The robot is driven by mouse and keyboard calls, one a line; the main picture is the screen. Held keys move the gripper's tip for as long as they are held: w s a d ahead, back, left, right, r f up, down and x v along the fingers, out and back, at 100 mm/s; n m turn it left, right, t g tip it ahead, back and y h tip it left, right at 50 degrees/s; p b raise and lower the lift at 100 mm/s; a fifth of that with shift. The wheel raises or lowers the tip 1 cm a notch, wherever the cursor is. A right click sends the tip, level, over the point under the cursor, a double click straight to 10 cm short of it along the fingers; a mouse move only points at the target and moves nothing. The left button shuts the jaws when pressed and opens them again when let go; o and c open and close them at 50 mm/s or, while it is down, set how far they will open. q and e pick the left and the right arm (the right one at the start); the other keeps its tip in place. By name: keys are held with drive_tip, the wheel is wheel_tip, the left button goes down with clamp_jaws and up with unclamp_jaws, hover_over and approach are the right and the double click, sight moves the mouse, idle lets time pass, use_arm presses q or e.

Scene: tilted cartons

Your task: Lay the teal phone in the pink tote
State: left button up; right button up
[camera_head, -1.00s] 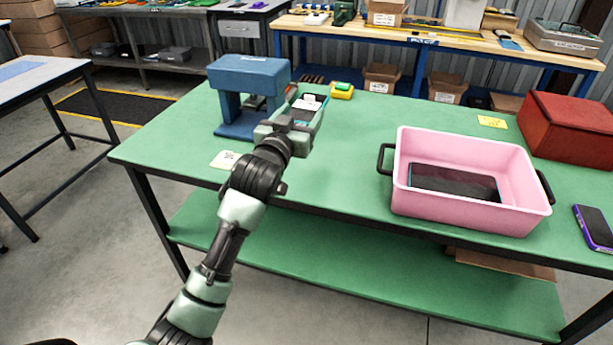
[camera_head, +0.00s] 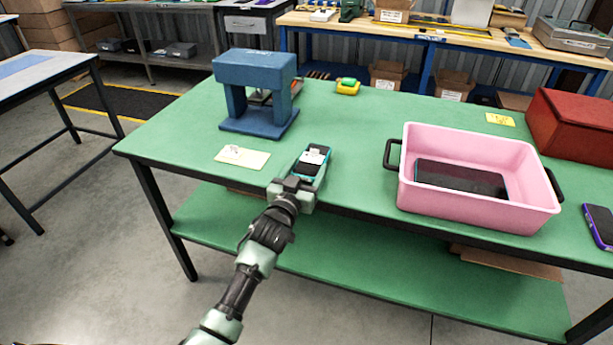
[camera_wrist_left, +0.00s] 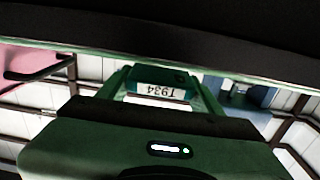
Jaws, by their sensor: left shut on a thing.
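My left gripper (camera_head: 304,177) is shut on the near end of the teal phone (camera_head: 313,157), above the green table near its front edge. The phone has a teal rim, a dark face and a white label. The phone also shows in the left wrist view (camera_wrist_left: 160,75), with its label upside down, reading T934; much of it is hidden there. The pink tote (camera_head: 475,209) stands to the right of the gripper, with black handles. A dark-screened phone (camera_head: 460,178) lies inside it. My right gripper is not in view.
A blue stand (camera_head: 255,68) is behind and left of the gripper, with a pale card (camera_head: 243,156) in front. A yellow-green item (camera_head: 347,87) lies farther back. A red box (camera_head: 575,125) and a purple-edged phone (camera_head: 600,224) are at the right. Table between gripper and tote is clear.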

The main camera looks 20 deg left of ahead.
use_arm(q)
drive_tip(key=shift+f, duration=0.95)
drive_tip(key=shift+f, duration=0.15)
drive_tip(key=o, duration=1.6)
drive_tip(key=shift+c, duration=0.2)
drive_tip(key=shift+f, duration=0.1)
